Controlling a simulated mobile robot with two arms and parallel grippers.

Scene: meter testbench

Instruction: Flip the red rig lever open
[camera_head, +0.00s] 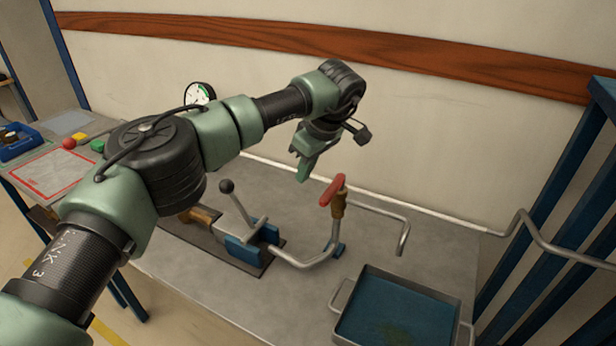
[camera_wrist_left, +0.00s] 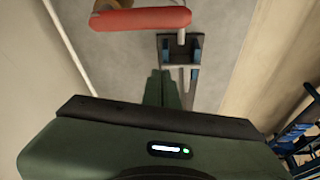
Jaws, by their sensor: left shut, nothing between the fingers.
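The red lever (camera_head: 331,192) sits on top of a brass valve (camera_head: 338,208) on a grey pipe that rises from the bench rig. In the left wrist view the red lever (camera_wrist_left: 140,19) lies across the top of the picture, beyond my fingertips. My left gripper (camera_head: 303,177) is shut and empty, pointing down just left of the lever and apart from it. Its green fingers (camera_wrist_left: 162,84) are together in the wrist view. My right gripper is not in view.
A clamp with a black-knobbed handle (camera_head: 227,187) and blue blocks stands left of the valve. A metal tray (camera_head: 470,330) with a blue inside lies at front right. Bent pipes run right of the valve. A gauge (camera_head: 200,93) is behind my arm.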

